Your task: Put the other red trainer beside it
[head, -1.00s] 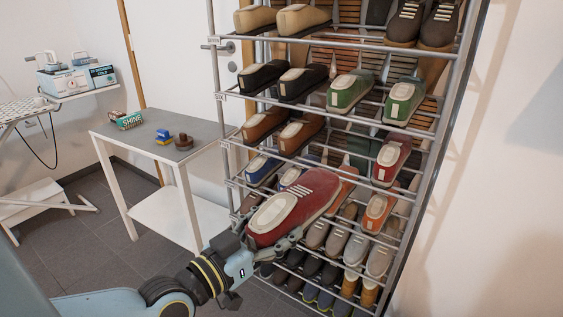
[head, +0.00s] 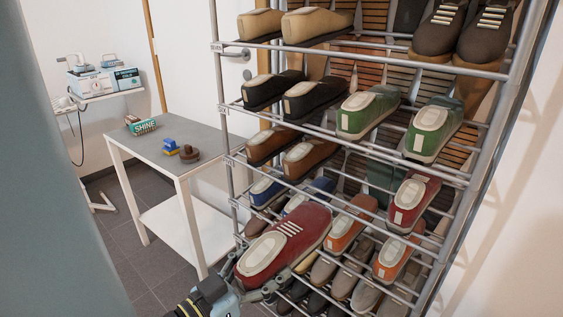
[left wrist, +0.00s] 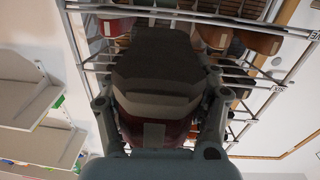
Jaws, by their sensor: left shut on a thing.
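The other red trainer (head: 413,203) stands on a rack shelf at the right end, beside the rack's right post. A gap shows to its left on that shelf. I cannot tell whether the held trainer touches the rack. My right gripper is not in view.
The metal shoe rack (head: 484,135) holds green shoes (head: 432,130) above the shelved red trainer and orange shoes (head: 350,222) below it. Brown shoes (head: 308,157) stand further left. A side table (head: 215,140) with a shoe-shine box and brushes stands left of the rack.

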